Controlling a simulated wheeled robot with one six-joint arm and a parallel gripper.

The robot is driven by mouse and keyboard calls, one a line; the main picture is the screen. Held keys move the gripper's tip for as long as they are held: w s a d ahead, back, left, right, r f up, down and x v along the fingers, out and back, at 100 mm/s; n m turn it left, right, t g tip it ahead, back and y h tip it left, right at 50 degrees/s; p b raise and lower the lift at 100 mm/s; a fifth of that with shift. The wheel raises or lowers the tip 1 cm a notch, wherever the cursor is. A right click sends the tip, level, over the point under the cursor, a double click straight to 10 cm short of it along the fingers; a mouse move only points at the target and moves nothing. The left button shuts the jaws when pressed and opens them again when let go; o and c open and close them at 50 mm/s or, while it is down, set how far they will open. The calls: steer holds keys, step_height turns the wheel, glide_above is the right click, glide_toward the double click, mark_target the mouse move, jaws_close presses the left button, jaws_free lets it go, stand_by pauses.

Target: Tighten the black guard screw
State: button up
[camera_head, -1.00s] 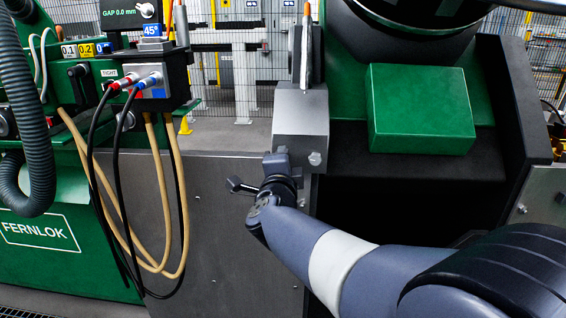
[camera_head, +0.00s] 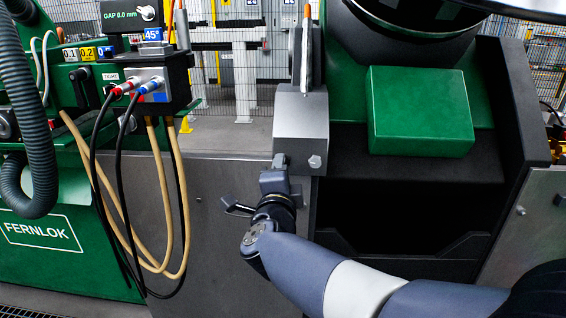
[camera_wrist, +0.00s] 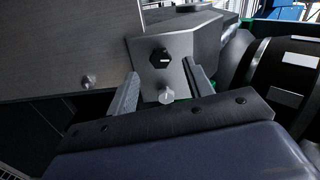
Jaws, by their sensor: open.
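The black guard screw (camera_wrist: 160,57) has a dark hexagonal head with a pale mark on it. It sits on the grey metal block in the wrist view. My gripper (camera_wrist: 161,85) is open, its two fingers on either side of the block's face, with nothing between them in grip. A silver bolt (camera_wrist: 167,96) sits between the fingers, nearer the palm in the picture. In the head view my gripper (camera_head: 277,170) is at the lower left of the grey block (camera_head: 300,115). I cannot make out the black screw there. Whether the fingertips touch the block is unclear.
The grey panel (camera_head: 225,225) lies below and left of the block, with another bolt (camera_wrist: 87,82) on it. A green box (camera_head: 420,110) is to the right. Hoses (camera_head: 160,220) hang at the left from a control unit. A dark recess opens right of my arm.

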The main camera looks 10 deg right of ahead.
steer(key=p+v, duration=0.1)
steer(key=v, duration=0.5)
steer(key=b+x, duration=0.2)
steer(key=x, duration=0.9)
steer(key=shift+b, duration=0.3)
steer(key=shift+s, duration=0.2)
